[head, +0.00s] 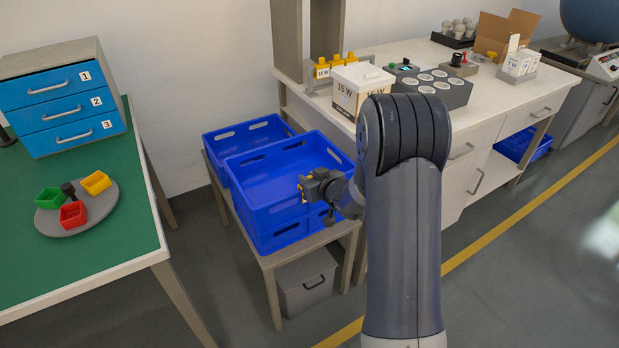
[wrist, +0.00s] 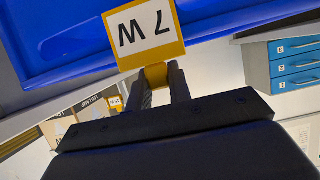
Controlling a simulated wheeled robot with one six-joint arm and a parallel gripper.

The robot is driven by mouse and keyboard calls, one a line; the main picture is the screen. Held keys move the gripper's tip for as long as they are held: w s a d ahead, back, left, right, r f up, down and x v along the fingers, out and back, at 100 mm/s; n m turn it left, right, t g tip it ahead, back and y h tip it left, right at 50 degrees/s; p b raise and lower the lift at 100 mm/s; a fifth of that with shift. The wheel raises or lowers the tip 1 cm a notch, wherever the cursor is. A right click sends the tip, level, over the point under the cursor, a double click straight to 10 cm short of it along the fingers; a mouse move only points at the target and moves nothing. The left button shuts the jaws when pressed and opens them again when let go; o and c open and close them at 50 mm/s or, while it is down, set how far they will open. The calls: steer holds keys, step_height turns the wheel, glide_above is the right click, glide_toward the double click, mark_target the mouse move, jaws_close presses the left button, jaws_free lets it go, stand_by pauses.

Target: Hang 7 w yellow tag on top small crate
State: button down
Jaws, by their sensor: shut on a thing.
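In the wrist view my gripper (wrist: 160,88) is shut on the yellow tag (wrist: 122,57), whose white face reads "7 W" upside down. The tag is up against or close to the blue wall of a crate; I cannot tell if they touch. In the head view my gripper (head: 305,188) is at the right side of the front stack of small blue crates, level with the top small crate (head: 270,219). A little yellow shows at the fingertips. Part of the gripper hides the crate's right side.
The crates stand on a low wooden table (head: 268,261) beside another blue crate (head: 248,135). A grey bin (head: 305,283) is underneath. A white workbench (head: 470,110) with 15 W boxes (head: 362,82) is at right. A green table (head: 90,255) with a round tray (head: 88,222) is at left.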

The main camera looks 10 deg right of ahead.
steer(key=shift+f, duration=0.1)
steer(key=c, duration=1.2)
jaws_free()
steer(key=v, duration=1.1)
steer(key=shift+p, duration=0.4)
steer(key=shift+f, duration=0.1)
steer(key=b+x, duration=0.1)
steer(key=x, duration=1)
steer(key=shift+w+r+p, duration=0.1)
steer(key=shift+r+p, duration=0.8)
steer(key=shift+r, duration=0.2)
